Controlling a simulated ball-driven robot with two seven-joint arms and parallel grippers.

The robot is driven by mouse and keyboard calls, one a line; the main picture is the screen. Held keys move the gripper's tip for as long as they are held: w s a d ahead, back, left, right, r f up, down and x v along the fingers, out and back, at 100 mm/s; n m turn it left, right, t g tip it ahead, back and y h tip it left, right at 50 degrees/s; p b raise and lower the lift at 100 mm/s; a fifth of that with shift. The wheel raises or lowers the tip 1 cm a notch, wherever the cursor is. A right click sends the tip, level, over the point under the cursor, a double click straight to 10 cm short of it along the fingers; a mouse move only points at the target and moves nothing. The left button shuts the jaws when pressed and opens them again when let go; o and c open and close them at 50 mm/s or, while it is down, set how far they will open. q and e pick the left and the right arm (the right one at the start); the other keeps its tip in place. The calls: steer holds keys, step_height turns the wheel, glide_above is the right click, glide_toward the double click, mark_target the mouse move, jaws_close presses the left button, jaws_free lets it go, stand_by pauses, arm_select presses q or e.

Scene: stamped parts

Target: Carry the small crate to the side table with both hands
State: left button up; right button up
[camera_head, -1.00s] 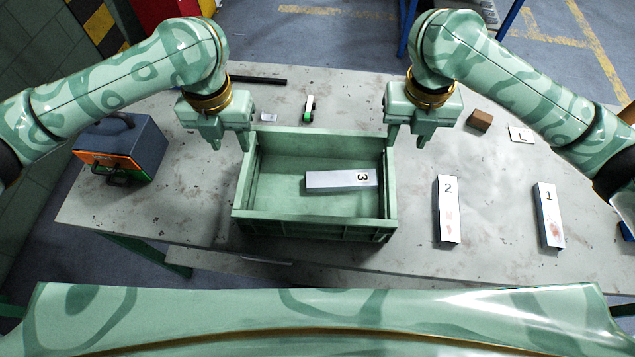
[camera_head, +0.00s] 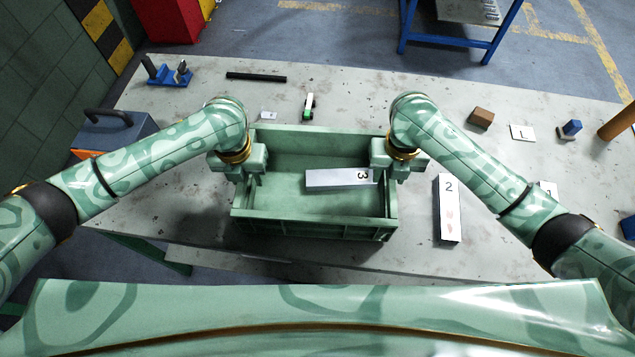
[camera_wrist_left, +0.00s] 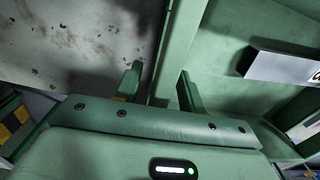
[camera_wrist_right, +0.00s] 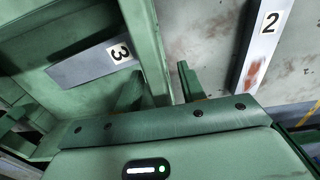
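The small green crate (camera_head: 315,225) sits on the worktable. A light block marked 3 (camera_head: 335,180) lies inside it. My left gripper (camera_head: 250,180) is at the crate's left wall; in the left wrist view its open fingers (camera_wrist_left: 160,88) stand on either side of that wall (camera_wrist_left: 178,50). My right gripper (camera_head: 389,174) is at the right wall; in the right wrist view its open fingers (camera_wrist_right: 160,88) straddle that wall (camera_wrist_right: 145,40), with gaps visible. A blue-framed table (camera_head: 465,12), possibly the side table, stands beyond the worktable at the top.
The block marked 2 (camera_head: 447,215) lies right of the crate on the worktable (camera_head: 190,225). The block marked 1 (camera_head: 548,187) is partly hidden by my right arm. A toolbox (camera_head: 115,130) stands left. A black bar (camera_head: 256,77) and small parts lie behind the crate.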

arm_select(q)
steer(key=shift+f, duration=0.6)
arm_select(e)
steer(key=shift+f, duration=0.6)
arm_select(q)
jaws_close()
arm_select(e)
jaws_close()
arm_select(q)
steer(key=shift+r, duration=0.1)
arm_select(e)
steer(key=shift+w+r, duration=0.1)
